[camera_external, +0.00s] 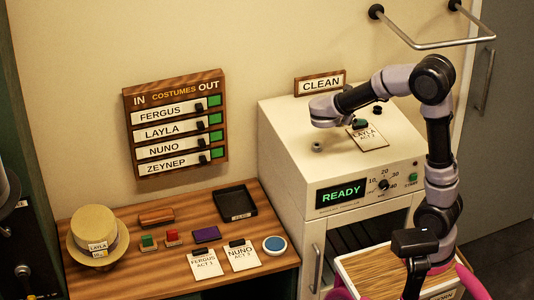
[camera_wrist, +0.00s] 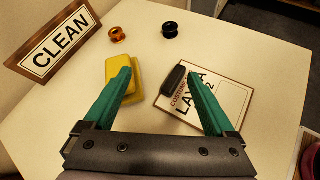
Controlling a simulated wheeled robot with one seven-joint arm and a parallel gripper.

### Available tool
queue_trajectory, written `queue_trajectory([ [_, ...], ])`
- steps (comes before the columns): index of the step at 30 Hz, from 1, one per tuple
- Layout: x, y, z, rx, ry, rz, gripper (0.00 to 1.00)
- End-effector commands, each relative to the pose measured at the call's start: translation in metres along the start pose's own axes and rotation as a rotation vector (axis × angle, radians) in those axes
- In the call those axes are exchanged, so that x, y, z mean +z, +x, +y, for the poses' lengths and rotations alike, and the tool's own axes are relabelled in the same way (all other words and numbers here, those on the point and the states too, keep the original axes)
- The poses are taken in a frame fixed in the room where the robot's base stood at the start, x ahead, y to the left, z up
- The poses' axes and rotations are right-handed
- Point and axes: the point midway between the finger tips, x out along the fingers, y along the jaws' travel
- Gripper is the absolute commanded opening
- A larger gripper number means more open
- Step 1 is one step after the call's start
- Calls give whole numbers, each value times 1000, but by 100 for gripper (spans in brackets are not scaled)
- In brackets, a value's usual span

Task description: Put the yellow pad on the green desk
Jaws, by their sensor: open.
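The yellow pad (camera_wrist: 111,71) lies on the cream top of the machine, seen in the wrist view left of centre. My gripper (camera_wrist: 159,74) is open and empty. Its left teal finger overlaps the pad in the picture, and its right finger overlaps a clipboard; I cannot tell if either touches. In the external view my gripper's teal fingertip (camera_external: 360,123) shows above the machine top, and the pad is hidden behind my arm. I cannot make out a green desk in either view.
The LAYLA clipboard (camera_wrist: 226,98) lies beside the pad. The CLEAN sign (camera_wrist: 55,42), an orange knob (camera_wrist: 117,34) and a black knob (camera_wrist: 170,30) are nearby. A wooden table (camera_external: 160,281) at left holds a hat (camera_external: 98,234), clipboards and small blocks.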

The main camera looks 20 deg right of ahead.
Motion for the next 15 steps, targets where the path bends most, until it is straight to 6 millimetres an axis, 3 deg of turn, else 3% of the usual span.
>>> queue_trajectory([
  [3, -19, -10, 33, 86, -190, -92, 90],
  [8, -28, -16, 53, 137, -298, -153, 90],
  [15, -24, 18, 60, 141, -309, -161, 90],
])
